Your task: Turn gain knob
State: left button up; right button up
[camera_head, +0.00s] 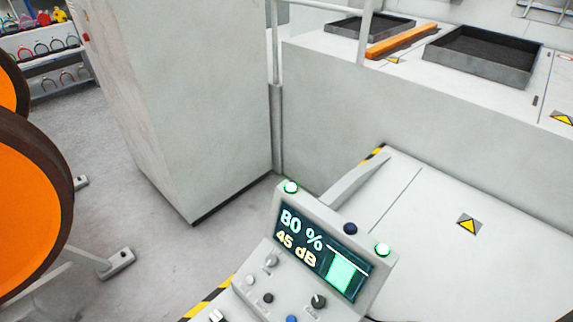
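A control panel (361,284) stands low in the middle of the head view, tilted up towards me. Its screen (322,255) reads 80 % and 45 dB, with a green bar at its right. A black knob with a light mark (318,301) sits below the screen. A pale grey knob or switch (271,260) sits at the screen's left. No label is readable, so I cannot tell which one is the gain knob. Neither of my grippers is in view.
An orange wheel (30,205) is at the left. Dark trays (490,68) lie on the white machine top.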

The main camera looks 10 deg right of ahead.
aim_at(318, 302)
jog(key=k+l+z, duration=0.1)
jog(key=l+z, duration=0.15)
jog(key=l, duration=0.15)
jog(key=j+z, duration=0.3)
jog(key=i+j, duration=0.1)
jog(key=j, duration=0.25)
jog(key=i+j, duration=0.15)
jog(key=j, duration=0.15)
jog(key=i+j+z, duration=0.1)
jog(key=j, duration=0.25)
jog(key=i+j, duration=0.1)
jog(key=j, duration=0.25)
